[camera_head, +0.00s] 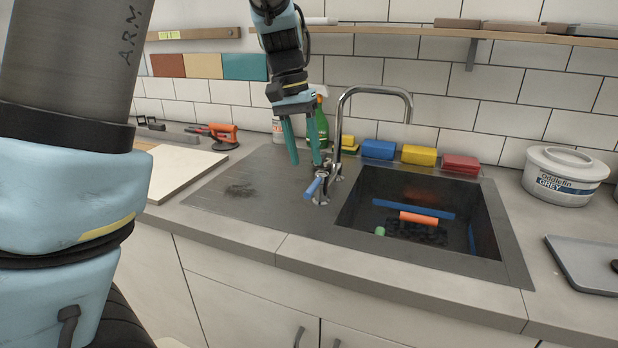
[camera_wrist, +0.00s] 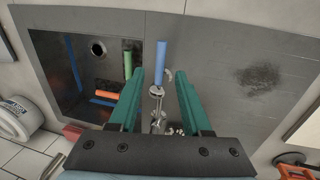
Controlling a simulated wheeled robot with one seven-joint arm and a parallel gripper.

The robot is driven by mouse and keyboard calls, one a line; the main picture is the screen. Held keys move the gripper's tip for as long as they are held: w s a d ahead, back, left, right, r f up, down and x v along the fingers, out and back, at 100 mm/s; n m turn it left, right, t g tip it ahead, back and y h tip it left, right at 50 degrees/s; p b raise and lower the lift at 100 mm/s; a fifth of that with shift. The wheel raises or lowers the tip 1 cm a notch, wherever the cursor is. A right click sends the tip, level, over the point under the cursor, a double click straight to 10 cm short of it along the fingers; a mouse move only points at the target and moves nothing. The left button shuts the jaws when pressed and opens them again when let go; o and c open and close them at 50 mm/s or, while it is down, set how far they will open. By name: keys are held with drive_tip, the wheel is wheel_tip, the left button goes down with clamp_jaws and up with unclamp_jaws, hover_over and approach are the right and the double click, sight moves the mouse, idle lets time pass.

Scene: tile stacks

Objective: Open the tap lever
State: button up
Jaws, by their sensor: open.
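The tap lever (camera_head: 313,188) is a short blue-sleeved handle low at the front of the chrome tap (camera_head: 341,125), beside the sink's left edge. In the wrist view the blue lever (camera_wrist: 161,55) points away from my gripper, roughly between the lines of the two fingers, with its chrome base nearer. My gripper (camera_head: 305,158) has green fingers and hangs over the counter, just above and left of the lever. In the wrist view my gripper (camera_wrist: 160,82) is open, with the lever's base seen between the fingers. No finger clearly touches the lever; the exact depth is hard to tell.
The sink (camera_head: 354,215) lies right of the lever, holding an orange roller (camera_head: 419,218) and other items. A green spray bottle (camera_head: 322,122) and blue, yellow and red blocks stand behind. A white tub (camera_head: 563,176) is at right.

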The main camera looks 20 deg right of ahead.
sight(311, 186)
drive_tip(key=f, duration=0.4)
drive_tip(key=d+f, duration=0.1)
drive_tip(key=f, duration=0.1)
drive_tip(key=shift+s+p, duration=0.35)
drive_tip(key=shift+s, duration=0.05)
drive_tip(key=shift+a, duration=0.1)
clamp_jaws()
idle(0.9)
